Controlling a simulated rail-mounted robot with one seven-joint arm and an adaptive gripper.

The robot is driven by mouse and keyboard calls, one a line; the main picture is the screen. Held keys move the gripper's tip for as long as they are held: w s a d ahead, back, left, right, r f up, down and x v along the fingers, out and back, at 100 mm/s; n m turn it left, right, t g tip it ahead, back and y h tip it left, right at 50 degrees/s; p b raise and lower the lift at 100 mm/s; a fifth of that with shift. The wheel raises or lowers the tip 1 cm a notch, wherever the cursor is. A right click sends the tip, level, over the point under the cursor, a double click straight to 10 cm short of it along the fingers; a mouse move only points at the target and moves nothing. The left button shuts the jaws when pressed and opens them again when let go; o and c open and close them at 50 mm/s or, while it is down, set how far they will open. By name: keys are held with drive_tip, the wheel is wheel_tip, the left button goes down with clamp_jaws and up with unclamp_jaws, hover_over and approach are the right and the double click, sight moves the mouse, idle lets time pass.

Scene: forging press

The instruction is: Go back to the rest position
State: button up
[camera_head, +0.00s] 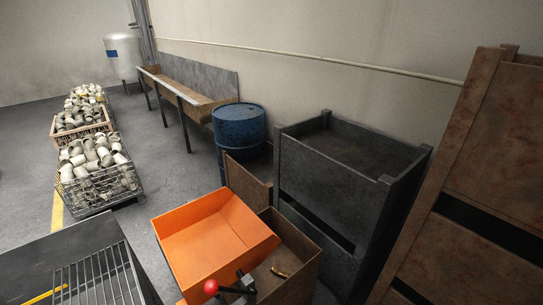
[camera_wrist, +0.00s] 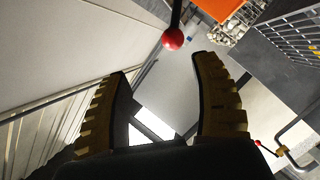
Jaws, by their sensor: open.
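In the wrist view my gripper (camera_wrist: 163,66) is open, with its two dark fingers and ribbed yellow-brown pads spread apart. Nothing is held between the pads. A red ball knob (camera_wrist: 173,39) on a dark rod shows just past the fingertips, in line with the gap. I cannot tell how far from the fingers it is. My gripper cannot be made out in the head view. There a red ball knob (camera_head: 210,287) with a dark lever shows at the bottom edge, in front of the orange tray (camera_head: 215,240).
A brown bin (camera_head: 298,242) holding a small brass-coloured piece (camera_head: 280,272) is beside the orange tray. Dark grey bins (camera_head: 318,205) and tall rusty bins (camera_head: 460,235) crowd the right. A blue drum (camera_head: 238,130) stands behind. Wire crates of pale parts (camera_head: 95,165) are at left, with open floor between.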

drive_tip(key=w+d+r+m+t+h, duration=0.25)
drive_tip(key=d+r, duration=0.35)
drive_tip(key=r, duration=0.5)
drive_tip(key=w+d+r+m+t+h, duration=0.15)
drive_tip(key=d+r+t, duration=0.35)
drive_tip(key=r, duration=0.6)
drive_tip(key=s+d+r+m+h, duration=0.1)
drive_tip(key=s+d+r+m, duration=0.25)
drive_tip(key=r+m, duration=0.2)
drive_tip(key=s+d+r+m+h, duration=0.1)
drive_tip(key=s+d+r+m, duration=0.1)
drive_tip(key=d+r+m, duration=0.3)
wheel_tip(320, 180, up, 23)
drive_tip(key=a+p, duration=0.1)
drive_tip(key=p, duration=2.2)
wheel_tip(320, 180, down, 38)
drive_tip(key=b, duration=3.8)
drive_tip(key=shift+a+f+g, duration=0.15)
drive_tip(key=shift+a+g, duration=0.05)
drive_tip(key=shift+g, duration=0.15)
drive_tip(key=shift+b, duration=0.3)
